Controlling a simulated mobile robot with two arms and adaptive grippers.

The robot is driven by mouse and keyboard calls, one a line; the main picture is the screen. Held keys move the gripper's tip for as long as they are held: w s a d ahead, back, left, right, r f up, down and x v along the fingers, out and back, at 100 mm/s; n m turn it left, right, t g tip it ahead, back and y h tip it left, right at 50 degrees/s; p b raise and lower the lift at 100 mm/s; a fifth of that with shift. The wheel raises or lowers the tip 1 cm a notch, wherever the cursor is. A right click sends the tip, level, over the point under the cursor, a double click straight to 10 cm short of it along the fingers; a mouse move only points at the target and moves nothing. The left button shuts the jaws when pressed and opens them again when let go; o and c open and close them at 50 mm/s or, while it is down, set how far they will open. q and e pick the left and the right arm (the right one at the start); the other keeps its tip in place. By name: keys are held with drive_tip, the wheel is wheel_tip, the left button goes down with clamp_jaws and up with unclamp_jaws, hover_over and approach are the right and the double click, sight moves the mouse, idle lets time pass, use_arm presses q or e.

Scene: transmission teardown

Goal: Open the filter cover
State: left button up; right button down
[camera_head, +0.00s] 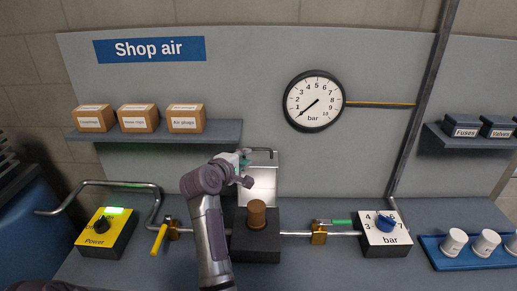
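The filter cover (262,183) is a pale panel standing upright behind the filter housing, with a bar handle (262,151) at its top edge. The housing (256,242) is a dark block, and a brown cylindrical filter (257,214) shows uncovered on it. My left gripper (244,165) is at the upper left of the cover, close to the handle. My wrist partly hides it, so I cannot tell whether its fingers are open, shut or touching the handle. My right gripper is not in view.
A yellow Power box (95,238) and a yellow-handled valve (160,238) lie left. A green-handled valve (320,234) and a blue-knobbed regulator (385,238) are right. A gauge (314,101) hangs above. A blue tray (440,263) holds white cups.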

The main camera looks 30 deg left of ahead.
sight(257, 150)
use_arm(q)
drive_tip(key=p+x, duration=0.1)
drive_tip(key=x, duration=0.9)
drive_tip(key=shift+p, duration=0.3)
drive_tip(key=shift+c, duration=0.4)
clamp_jaws()
